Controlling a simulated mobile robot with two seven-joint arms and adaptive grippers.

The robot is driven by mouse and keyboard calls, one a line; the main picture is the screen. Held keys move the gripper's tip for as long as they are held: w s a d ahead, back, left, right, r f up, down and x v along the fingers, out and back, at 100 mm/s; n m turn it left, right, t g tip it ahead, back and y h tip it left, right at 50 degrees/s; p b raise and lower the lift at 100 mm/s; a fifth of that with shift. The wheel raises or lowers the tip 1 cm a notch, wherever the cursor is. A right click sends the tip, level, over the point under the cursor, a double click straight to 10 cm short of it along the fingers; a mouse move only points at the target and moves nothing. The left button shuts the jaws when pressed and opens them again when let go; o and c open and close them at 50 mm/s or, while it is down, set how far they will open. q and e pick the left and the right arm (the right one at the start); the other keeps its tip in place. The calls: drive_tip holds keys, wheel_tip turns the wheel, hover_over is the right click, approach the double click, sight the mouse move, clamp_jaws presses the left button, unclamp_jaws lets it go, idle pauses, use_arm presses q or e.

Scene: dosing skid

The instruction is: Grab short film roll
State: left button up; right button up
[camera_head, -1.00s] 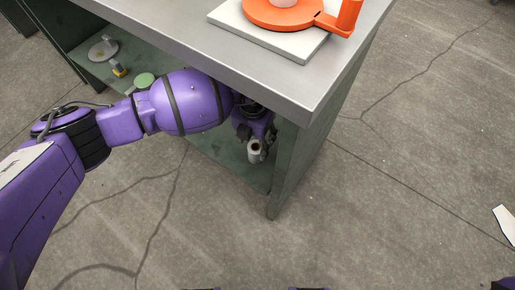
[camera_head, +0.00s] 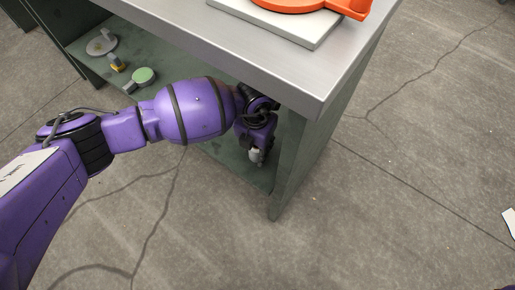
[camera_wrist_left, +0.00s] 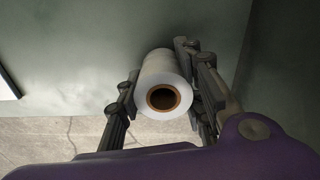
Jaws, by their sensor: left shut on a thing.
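The short film roll (camera_wrist_left: 162,75) is a white roll with a brown core. In the left wrist view it sits between the two fingers of my left gripper (camera_wrist_left: 160,100), its open end facing the camera. My left gripper is shut on it. Whether the roll touches the shelf is hard to tell. My right gripper is not in view.
The workbench top (camera_head: 265,55) overhangs my left arm, with a white slab (camera_head: 310,28) and an orange fixture (camera_head: 355,9) on it. The side panel (camera_head: 300,160) is close right of the gripper. On the lower shelf (camera_head: 160,65) stand a green-topped item (camera_head: 144,75) and a grey disc (camera_head: 101,45).

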use_arm(q)
drive_tip(key=shift+c, duration=0.4)
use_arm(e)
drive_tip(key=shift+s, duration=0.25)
use_arm(q)
drive_tip(key=shift+r, duration=0.1)
